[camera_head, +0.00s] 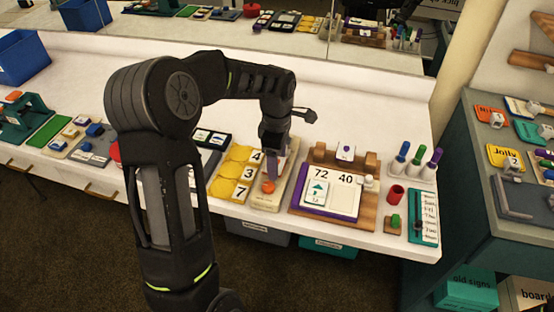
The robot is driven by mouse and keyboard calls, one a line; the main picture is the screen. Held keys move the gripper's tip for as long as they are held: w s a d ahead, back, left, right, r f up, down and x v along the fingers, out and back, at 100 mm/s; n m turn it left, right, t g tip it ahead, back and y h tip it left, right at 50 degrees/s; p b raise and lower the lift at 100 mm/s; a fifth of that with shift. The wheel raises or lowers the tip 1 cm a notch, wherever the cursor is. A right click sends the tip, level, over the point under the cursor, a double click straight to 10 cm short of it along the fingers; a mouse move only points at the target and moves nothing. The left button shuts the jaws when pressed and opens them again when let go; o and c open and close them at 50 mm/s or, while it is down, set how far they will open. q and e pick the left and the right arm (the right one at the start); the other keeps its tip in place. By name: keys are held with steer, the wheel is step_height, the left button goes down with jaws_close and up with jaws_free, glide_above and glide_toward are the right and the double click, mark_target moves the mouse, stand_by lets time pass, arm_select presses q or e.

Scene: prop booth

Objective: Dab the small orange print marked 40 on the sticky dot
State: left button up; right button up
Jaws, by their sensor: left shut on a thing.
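My left gripper (270,174) points down over a beige board (262,203) on the white table. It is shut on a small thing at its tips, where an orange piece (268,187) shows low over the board. I cannot read any mark on this orange piece, and the fingers partly hide it. I cannot make out a sticky dot. A card on a wooden stand (367,222) to the right bears the numbers 72 and 40 (345,180). My right gripper is not in view.
A yellow panel with cards 4, 3 and 7 (221,188) lies just left of the beige board. A mirror lines the back.

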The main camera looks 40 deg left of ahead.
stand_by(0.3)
arm_select(q)
steer(key=shift+r+p, duration=2)
steer(key=shift+r, duration=1)
